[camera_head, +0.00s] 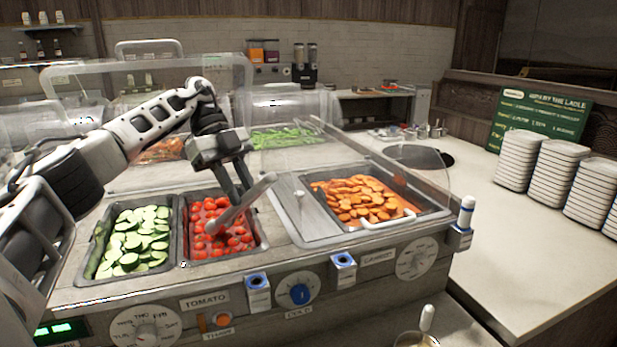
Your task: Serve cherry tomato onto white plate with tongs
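Cherry tomatoes (205,245) fill a dark pan (265,243) in the counter, above a TOMATO label. Grey tongs (262,186) slant across this pan, their lower end among the tomatoes and their handle pointing up and right. My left gripper (243,203) points down at the middle of the tongs, its two dark fingers at the handle. I cannot tell whether they are closed on it. White plates stand in several stacks (518,160) on the right counter. No single plate shows apart from the stacks. My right gripper is not in view.
A pan of cucumber slices (133,240) is left of the tomatoes; a pan of carrot slices (365,199) is to the right, under a clear guard. A green menu board (540,118) stands behind the plates. The right counter (520,265) is clear in front.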

